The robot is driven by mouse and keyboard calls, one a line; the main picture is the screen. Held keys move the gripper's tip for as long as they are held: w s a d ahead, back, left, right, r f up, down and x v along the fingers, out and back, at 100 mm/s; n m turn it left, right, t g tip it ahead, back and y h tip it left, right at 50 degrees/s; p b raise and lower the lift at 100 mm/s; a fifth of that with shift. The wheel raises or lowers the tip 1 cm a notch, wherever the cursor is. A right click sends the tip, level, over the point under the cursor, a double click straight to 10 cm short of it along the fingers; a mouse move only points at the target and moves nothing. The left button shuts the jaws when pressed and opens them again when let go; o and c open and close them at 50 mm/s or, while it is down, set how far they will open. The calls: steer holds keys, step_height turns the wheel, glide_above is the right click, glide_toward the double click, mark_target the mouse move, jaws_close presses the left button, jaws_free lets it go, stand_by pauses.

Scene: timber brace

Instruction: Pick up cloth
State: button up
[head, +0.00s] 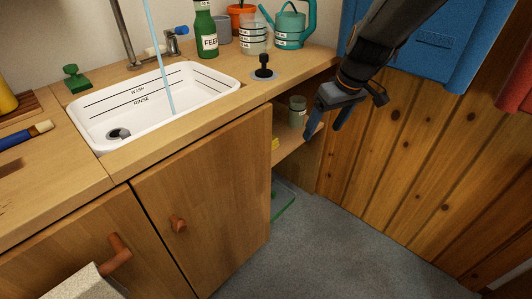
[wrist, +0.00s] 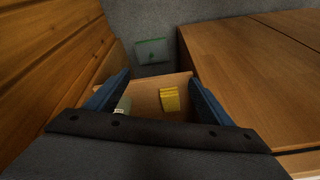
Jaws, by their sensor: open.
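A small yellow folded stack, which looks like the cloth (wrist: 169,98), lies on a wooden shelf in the wrist view, between the lines of my fingers and beyond them. In the head view only a sliver of the yellow cloth (head: 275,144) shows past the cupboard edge. My gripper (head: 325,124) is open and empty, with its blue fingers pointing down in front of the open shelf space at the counter's right end. In the wrist view the fingers of my gripper (wrist: 159,80) are spread wide, apart from the cloth.
A jar (head: 297,110) stands on the shelf (wrist: 146,91), close to one finger in the wrist view. A cupboard door (head: 205,205) and a plank wall (head: 405,165) flank the opening. A green-edged tray (head: 284,203) is low down. Grey floor (head: 330,255) is clear.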

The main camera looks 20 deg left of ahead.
mark_target(274, 147)
steer(key=w+a+f+n+b, duration=0.1)
steer(key=w+a+f+b, duration=0.1)
steer(key=a+f, duration=0.1)
steer(key=w+a+f+n+b, duration=0.1)
steer(key=a+f+b, duration=0.2)
steer(key=a, duration=0.3)
steer(key=w+a+f+n+y+b, duration=0.1)
steer(key=w+a+f+b, duration=0.1)
steer(key=a+f, duration=0.2)
steer(key=shift+w+a+n, duration=0.3)
steer(key=shift+n, duration=0.1)
steer(key=b+x, duration=0.2)
steer(key=x, duration=0.4)
steer(key=shift+w+a+f, duration=0.1)
steer(key=shift+a+f, duration=0.15)
steer(key=shift+f, duration=0.05)
steer(key=shift+r, duration=0.1)
steer(key=c, duration=1.2)
steer(key=shift+o, duration=0.2)
steer(key=shift+r+p, duration=0.15)
steer(key=shift+p, duration=0.15)
steer(key=s+d, duration=0.3)
steer(key=d, duration=0.5)
steer(key=s+d, duration=0.4)
steer(key=d, duration=0.4)
steer(key=shift+d+p, duration=0.3)
steer(key=shift+d, duration=0.05)
